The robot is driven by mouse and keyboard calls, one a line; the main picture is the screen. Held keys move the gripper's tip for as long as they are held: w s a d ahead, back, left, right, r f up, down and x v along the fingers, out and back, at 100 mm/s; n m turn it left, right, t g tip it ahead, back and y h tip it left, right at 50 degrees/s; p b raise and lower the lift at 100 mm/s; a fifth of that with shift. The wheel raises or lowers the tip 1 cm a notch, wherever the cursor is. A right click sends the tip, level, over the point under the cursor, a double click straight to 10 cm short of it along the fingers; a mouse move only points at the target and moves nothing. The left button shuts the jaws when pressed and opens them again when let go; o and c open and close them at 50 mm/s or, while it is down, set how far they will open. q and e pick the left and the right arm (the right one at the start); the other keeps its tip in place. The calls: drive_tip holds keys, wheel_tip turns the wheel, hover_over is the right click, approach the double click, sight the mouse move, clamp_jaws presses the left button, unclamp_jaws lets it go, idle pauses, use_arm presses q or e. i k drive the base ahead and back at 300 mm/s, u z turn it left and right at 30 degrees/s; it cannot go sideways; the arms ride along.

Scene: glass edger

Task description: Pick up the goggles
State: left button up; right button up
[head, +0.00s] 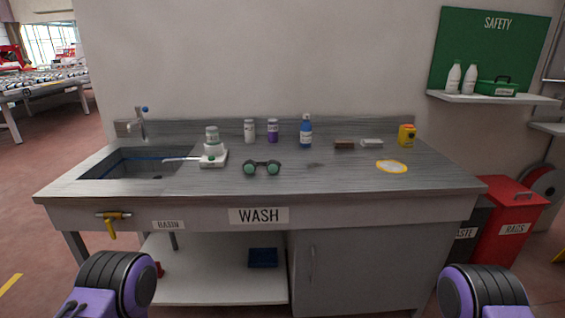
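The goggles (261,168), with two round greenish lenses in dark frames, lie near the front middle of the grey wash counter (330,182). The counter carries a WASH label on its front. Nothing covers the goggles. Parts of my two arms show at the bottom left and bottom right corners, below and in front of the counter, well apart from the goggles. Neither gripper's fingers are in the picture.
A white device (213,157) stands just left of the goggles. Behind are a white bottle (250,131), a purple bottle (272,131) and a blue bottle (306,132). A sink (130,165) is at left.

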sight(250, 166)
drive_tip(key=z, duration=0.35)
drive_tip(key=i, duration=1.25)
drive_tip(key=u, duration=0.1)
